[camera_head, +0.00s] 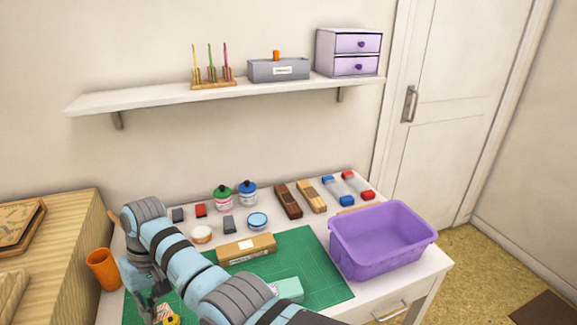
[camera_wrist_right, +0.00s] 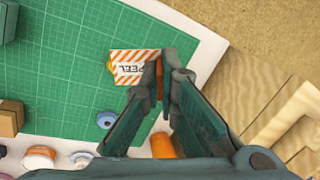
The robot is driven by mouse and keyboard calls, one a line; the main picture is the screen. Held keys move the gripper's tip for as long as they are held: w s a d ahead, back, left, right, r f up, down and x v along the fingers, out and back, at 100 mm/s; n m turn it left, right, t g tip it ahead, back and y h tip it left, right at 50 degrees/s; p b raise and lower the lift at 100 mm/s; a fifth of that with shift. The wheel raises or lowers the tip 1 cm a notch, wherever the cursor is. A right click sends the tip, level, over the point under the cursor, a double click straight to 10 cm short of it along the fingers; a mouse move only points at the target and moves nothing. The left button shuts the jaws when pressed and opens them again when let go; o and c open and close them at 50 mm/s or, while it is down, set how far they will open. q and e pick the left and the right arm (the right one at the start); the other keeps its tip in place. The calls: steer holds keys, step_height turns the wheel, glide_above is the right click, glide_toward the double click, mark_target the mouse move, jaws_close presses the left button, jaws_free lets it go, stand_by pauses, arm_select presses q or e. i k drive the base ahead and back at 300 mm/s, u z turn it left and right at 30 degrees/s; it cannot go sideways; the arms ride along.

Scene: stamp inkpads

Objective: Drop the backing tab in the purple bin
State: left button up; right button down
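The backing tab (camera_wrist_right: 130,66) is a small white piece with orange stripes and the word PEEL. In the right wrist view it sticks out to the left of my right gripper's fingertips (camera_wrist_right: 166,66), which are closed together on its edge. In the head view my right gripper (camera_head: 150,302) is low over the left part of the green mat, with the tab (camera_head: 163,311) partly showing beside it. The purple bin (camera_head: 388,262) stands at the right end of the table, open at the top, and its visible inside looks empty. My left gripper is not in view.
The green cutting mat (camera_head: 315,262) holds a cardboard box (camera_head: 246,248) and a teal block (camera_head: 288,289). An orange cup (camera_head: 103,268) stands left of my right gripper. Bottles, inkpads and stamps line the back. My right arm crosses the mat.

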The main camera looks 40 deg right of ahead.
mark_target(380, 250)
steer(key=k, duration=0.35)
steer(key=z, duration=0.85)
